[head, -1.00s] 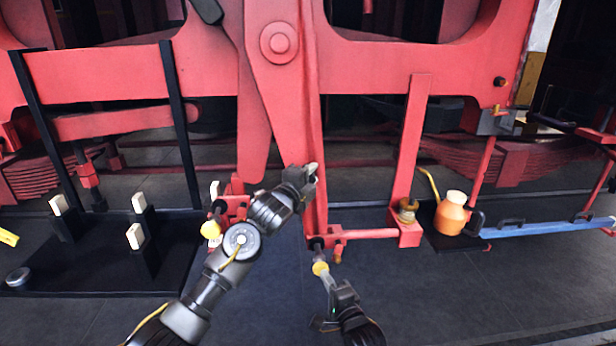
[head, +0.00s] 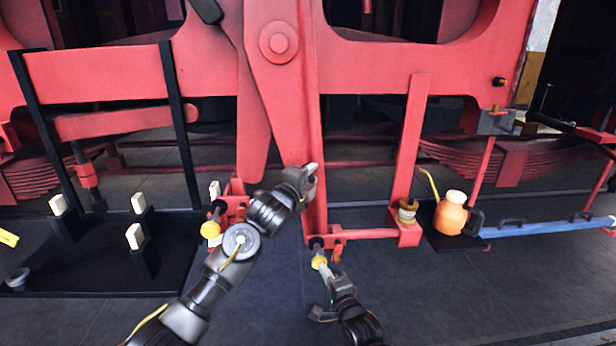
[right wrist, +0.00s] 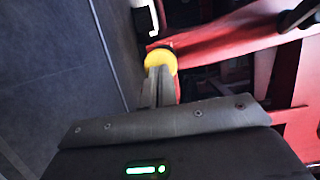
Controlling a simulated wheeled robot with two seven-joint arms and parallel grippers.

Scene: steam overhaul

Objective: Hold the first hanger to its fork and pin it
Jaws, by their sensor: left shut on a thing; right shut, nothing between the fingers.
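The first hanger (head: 289,95) is a long red bar running down from a round boss to the red fork (head: 330,243) near the floor. My left gripper (head: 309,177) is shut on the hanger's lower part. A yellow-headed pin (head: 318,262) points into the joint at the hanger's foot; how deep it sits is hidden. My right gripper (head: 325,272) is shut and empty, its fingertips against or just short of the yellow head. In the right wrist view, the yellow head (right wrist: 160,61) is right at the fingertips, with red metal behind it.
Another yellow-headed pin (head: 210,229) is at a red bracket left of my left arm. A black rack (head: 165,270) with white-topped posts stands at left. An orange oil can (head: 451,213) and a blue bar (head: 548,228) are at right. The floor in front is clear.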

